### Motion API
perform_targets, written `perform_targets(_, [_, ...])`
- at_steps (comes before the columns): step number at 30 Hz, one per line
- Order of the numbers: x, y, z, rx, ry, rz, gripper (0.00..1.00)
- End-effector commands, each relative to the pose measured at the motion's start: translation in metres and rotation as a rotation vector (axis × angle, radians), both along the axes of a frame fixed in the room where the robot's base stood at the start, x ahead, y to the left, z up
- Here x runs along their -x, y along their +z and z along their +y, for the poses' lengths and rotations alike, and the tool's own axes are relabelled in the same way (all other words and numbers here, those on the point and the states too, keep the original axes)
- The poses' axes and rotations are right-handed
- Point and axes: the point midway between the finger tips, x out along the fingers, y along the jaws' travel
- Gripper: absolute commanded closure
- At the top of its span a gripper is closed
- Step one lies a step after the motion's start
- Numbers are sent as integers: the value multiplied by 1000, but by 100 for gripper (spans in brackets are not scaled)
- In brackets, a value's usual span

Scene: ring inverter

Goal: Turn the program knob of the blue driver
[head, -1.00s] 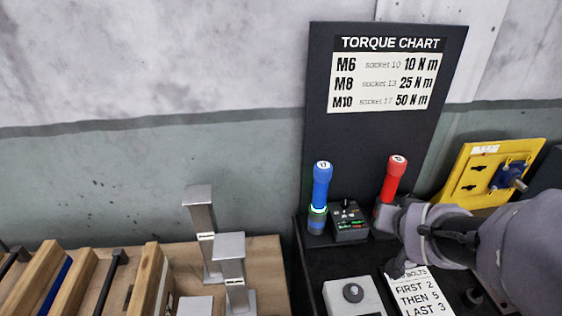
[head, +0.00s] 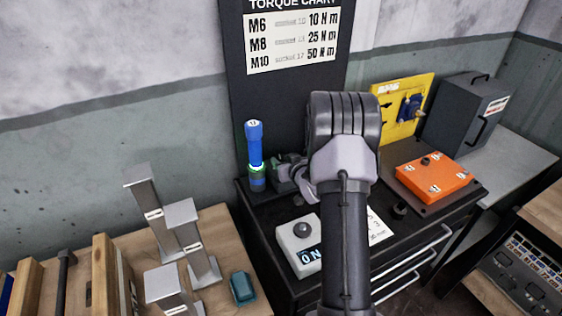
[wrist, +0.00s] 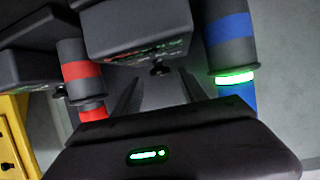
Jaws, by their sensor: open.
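The blue driver (head: 254,145) stands upright on the black cabinet top, with a lit green ring near its base. In the wrist view the blue driver (wrist: 233,45) is at the upper right. The small dark program box (wrist: 135,28) is at the top centre of the wrist view, with a small black knob (wrist: 158,68) on it. My gripper (wrist: 160,88) is open, its dark fingers either side of the line to the knob. I cannot tell whether they touch it. In the head view my arm hides most of the box and gripper.
A red driver (wrist: 84,75) is close to my gripper on the wrist view's left; my arm hides it in the head view. A white button box (head: 297,250), an orange box (head: 433,176) and a yellow panel (head: 385,115) are nearby. Grey metal stands (head: 183,225) are at left.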

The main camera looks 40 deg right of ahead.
Motion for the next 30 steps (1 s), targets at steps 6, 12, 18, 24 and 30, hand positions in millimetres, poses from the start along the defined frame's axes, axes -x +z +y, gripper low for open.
perform_targets(6, [-20,-8,-7,1,0,0,50])
perform_targets(12, [-21,-8,-8,1,0,0,50])
perform_targets(18, [-21,-8,-7,1,0,0,76])
perform_targets(24, [-21,-8,-7,1,0,0,100])
perform_targets(30, [-20,-8,-8,1,24,0,100])
